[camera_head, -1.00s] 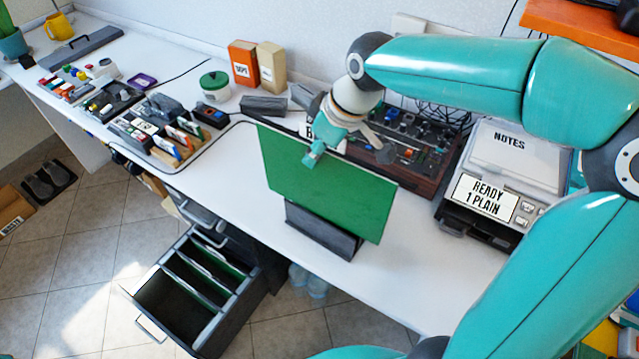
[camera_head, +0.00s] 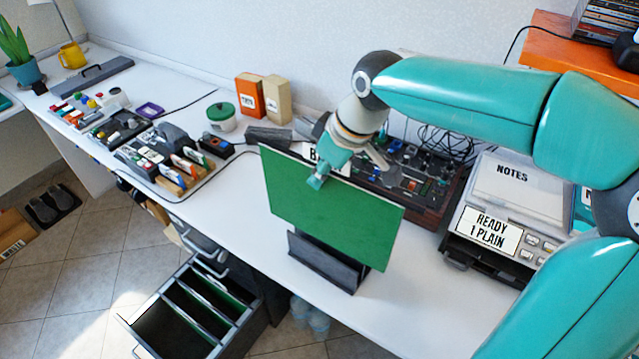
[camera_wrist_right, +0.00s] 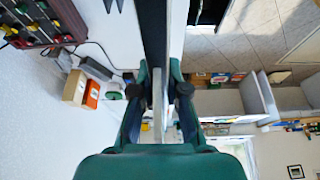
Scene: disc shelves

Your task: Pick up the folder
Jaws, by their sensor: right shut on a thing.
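The green folder (camera_head: 325,210) stands upright in the head view, over the dark stand (camera_head: 325,265) on the white desk. My right gripper (camera_head: 317,181) is shut on the folder's top edge. In the right wrist view the folder shows edge-on as a dark strip (camera_wrist_right: 154,35) running into the right gripper (camera_wrist_right: 158,88). The folder's lower edge is just at the stand; I cannot tell whether it still touches it. My left gripper is not in view.
A control panel (camera_head: 415,185) with knobs is behind the folder. A "READY 1 PLAIN" machine (camera_head: 488,232) is to the right. An open drawer (camera_head: 195,315) with dividers is below the desk at left. Orange (camera_head: 250,97) and tan boxes stand by the wall.

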